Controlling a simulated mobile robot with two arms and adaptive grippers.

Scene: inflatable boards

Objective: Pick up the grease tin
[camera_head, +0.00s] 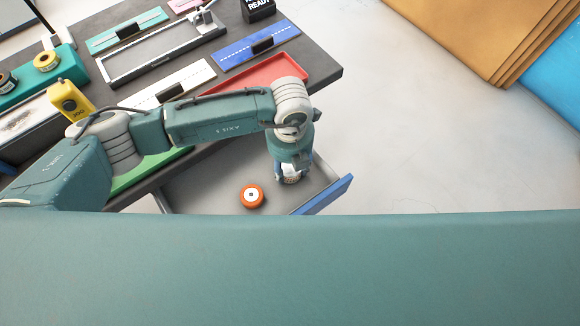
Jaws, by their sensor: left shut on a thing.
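My left gripper (290,176) points down over an open drawer (220,178) below the table's front edge. It is shut on a small whitish thing with dark marks, which looks like the grease tin (291,171); the wrist and fingers hide most of it. I cannot tell whether it touches the drawer floor. A round orange thing with a white top and a dark centre (251,195) lies in the drawer to the left of the gripper. My right gripper is not in view.
The dark table (325,72) holds a red tray (262,77), a blue board (240,52) and a metal frame (150,62). The drawer has a blue front (330,192). Brown sheets (500,35) are at the top right. The pale floor between is clear.

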